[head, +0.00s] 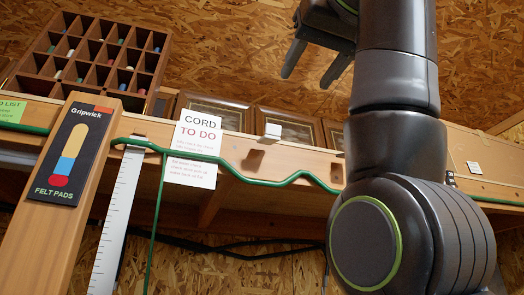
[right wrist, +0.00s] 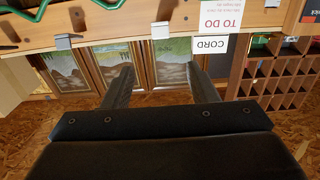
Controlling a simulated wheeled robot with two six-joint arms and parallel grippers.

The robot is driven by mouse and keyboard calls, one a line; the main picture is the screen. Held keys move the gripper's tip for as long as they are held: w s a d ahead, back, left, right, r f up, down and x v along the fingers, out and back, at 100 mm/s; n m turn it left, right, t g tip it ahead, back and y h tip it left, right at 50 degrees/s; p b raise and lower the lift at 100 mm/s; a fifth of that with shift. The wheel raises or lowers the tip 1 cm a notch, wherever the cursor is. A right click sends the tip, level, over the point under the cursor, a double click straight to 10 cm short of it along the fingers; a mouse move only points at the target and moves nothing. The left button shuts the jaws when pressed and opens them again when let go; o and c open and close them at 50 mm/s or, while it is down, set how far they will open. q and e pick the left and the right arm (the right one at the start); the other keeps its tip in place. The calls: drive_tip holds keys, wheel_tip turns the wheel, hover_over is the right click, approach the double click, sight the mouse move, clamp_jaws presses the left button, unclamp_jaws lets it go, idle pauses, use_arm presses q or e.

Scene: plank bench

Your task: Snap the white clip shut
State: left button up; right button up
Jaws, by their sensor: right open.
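A small white clip (head: 273,131) sits on the top front edge of the wooden shelf, right of the paper sign. A pale clip (right wrist: 160,30) shows in the right wrist view, beyond the gap between my fingers; a second one (right wrist: 62,41) is farther left. I cannot tell whether any clip is open or shut. A green cord (head: 230,168) runs in bends along the shelf front, below the white clip. My right gripper (head: 315,65) is open and empty, above the shelf and apart from the clip; its fingers also show in the wrist view (right wrist: 158,75). My left gripper is out of view.
The paper sign (head: 192,150) hangs on the shelf front. Framed pictures (head: 287,124) and a compartment rack (head: 112,28) stand on the shelf. A felt pads post (head: 66,152) and a ruler (head: 117,220) are at left. A small white piece (head: 474,167) is at right.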

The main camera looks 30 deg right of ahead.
drive_tip(key=p, duration=0.8)
approach(273, 126)
drive_tip(key=x, duration=0.5)
drive_tip(key=p+x, duration=0.2)
drive_tip(key=x, duration=0.1)
drive_tip(key=p+x, duration=0.2)
drive_tip(key=shift+w+d+r, duration=0.15)
drive_tip(key=shift+d+r, duration=0.05)
drive_tip(key=shift+r, duration=0.1)
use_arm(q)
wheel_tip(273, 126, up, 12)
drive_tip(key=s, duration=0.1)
use_arm(e)
drive_tip(key=shift+w+f, duration=0.1)
drive_tip(key=shift+w, duration=0.05)
